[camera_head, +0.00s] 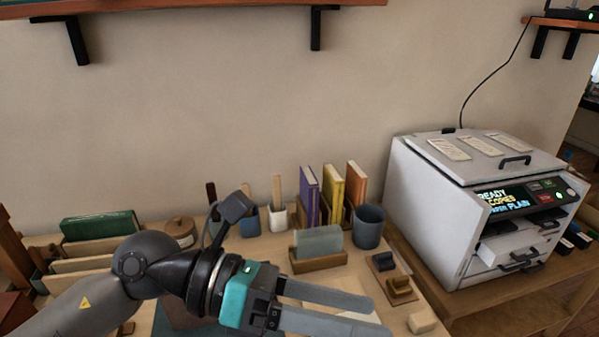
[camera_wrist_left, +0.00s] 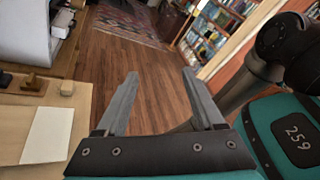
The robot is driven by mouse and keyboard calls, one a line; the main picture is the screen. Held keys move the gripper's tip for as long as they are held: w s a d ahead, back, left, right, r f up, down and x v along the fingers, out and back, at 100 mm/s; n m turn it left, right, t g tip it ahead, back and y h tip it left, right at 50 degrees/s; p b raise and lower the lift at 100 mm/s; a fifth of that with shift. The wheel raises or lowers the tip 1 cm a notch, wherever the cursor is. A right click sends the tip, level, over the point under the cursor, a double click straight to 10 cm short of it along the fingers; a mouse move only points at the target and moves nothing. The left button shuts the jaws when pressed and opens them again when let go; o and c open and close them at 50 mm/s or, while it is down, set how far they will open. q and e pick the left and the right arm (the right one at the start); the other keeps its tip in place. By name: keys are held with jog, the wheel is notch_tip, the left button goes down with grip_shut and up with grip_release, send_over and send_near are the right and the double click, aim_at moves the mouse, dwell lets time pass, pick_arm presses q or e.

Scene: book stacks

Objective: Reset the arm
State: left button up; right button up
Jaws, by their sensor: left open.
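My left arm comes in from the lower left in the head view. Its gripper (camera_head: 372,312) is open and empty above the front of the desk, with its fingers pointing right. In the left wrist view the two grey fingers (camera_wrist_left: 160,85) stand apart with only the wooden floor (camera_wrist_left: 150,60) beyond them. My right gripper is not in view.
On the desk are upright books (camera_head: 332,192), a dark cup (camera_head: 369,226), a card holder (camera_head: 319,262), stamps (camera_head: 399,288) and a wooden block (camera_head: 422,322). A white copier (camera_head: 430,215) stands at the right. A shelf (camera_head: 200,5) overhangs the wall. White paper (camera_wrist_left: 47,135) lies near the desk edge.

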pick_arm(q)
notch_tip(320, 180, up, 7)
jog(key=w+n+t+h, duration=0.2)
jog(key=n+t+h, duration=0.1)
jog(key=n+h, duration=0.2)
jog(key=w+a+r+n+t+y, duration=0.2)
jog(key=w+a+n+t+y, duration=0.5)
jog(key=n+t, duration=1.15)
jog(key=w+a+f+n+g+y, duration=0.2)
jog(key=a+f+n+y, duration=0.45)
jog(key=f+n, duration=0.25)
jog(key=w+a+f+n+g+y, duration=0.2)
jog(key=w+a+f+n+y, duration=0.1)
jog(key=a+f+n+y, duration=0.5)
jog(key=s+f+n+g, duration=0.6)
jog(key=s+f+g, duration=0.6)
jog(key=s+f, duration=0.85)
notch_tip(320, 180, down, 22)
jog(key=s+g, duration=0.1)
jog(key=s, duration=0.1)
jog(key=s+a+f+g, duration=0.1)
jog(key=s+a+f, duration=0.1)
jog(key=s+f, duration=1.1)
jog(key=shift+s+a+h, duration=0.15)
jog(key=shift+s+h, duration=0.2)
jog(key=shift+s, duration=0.15)
